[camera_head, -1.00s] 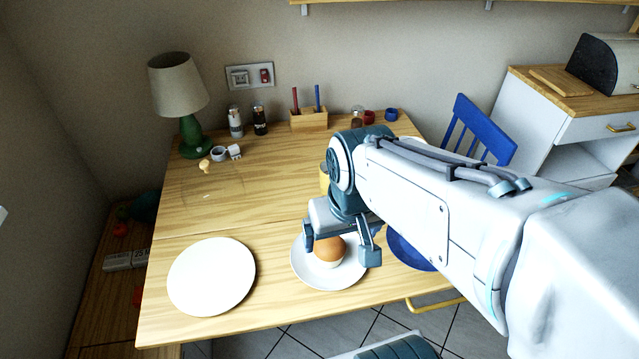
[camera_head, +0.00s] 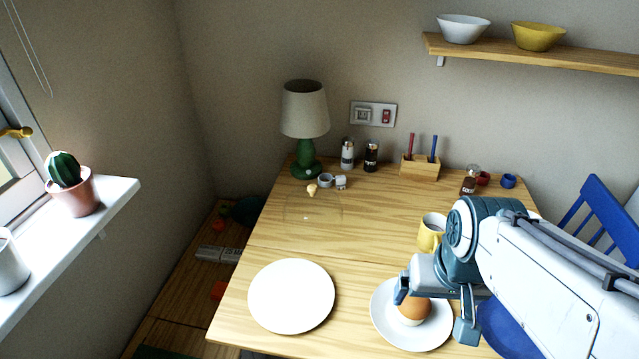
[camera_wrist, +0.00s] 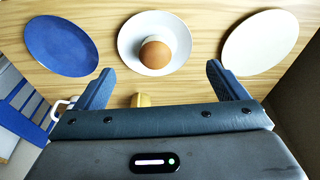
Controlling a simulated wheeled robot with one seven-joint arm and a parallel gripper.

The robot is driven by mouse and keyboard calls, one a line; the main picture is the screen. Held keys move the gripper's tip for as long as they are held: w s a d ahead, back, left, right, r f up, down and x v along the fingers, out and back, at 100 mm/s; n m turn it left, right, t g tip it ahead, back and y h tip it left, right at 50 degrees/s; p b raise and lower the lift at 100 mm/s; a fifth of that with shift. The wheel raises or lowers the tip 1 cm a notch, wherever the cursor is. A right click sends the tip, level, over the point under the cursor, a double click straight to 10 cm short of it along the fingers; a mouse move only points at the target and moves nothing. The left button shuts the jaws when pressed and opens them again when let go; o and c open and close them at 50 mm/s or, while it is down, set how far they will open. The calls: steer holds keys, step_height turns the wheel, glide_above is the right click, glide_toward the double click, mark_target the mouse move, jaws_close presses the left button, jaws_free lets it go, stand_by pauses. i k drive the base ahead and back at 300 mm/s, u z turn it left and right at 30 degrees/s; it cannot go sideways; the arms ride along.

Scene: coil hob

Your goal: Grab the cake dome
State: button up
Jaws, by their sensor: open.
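A faint, nearly clear shape with a small beige knob (camera_head: 312,189) stands on the table left of centre, in front of the lamp. It looks like a glass cake dome, but its outline is hard to make out. My gripper (camera_head: 433,311) is open and empty, pointing down over the white plate with the brown egg, well to the right and nearer than the knob. In the wrist view the fingers (camera_wrist: 160,72) are spread wide, with the egg (camera_wrist: 155,54) beyond them. The dome does not show in the wrist view.
A green lamp (camera_head: 305,125), salt and pepper mills (camera_head: 371,158), a pen holder (camera_head: 420,167) and a yellow mug (camera_head: 430,235) stand on the table (camera_head: 330,245). An empty white plate (camera_head: 291,296) lies front left. The table between that plate and the knob is clear.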

mark_target(313, 214)
steer(key=u, duration=2.05)
steer(key=k, duration=1)
steer(key=z, duration=1)
steer(key=i, duration=1)
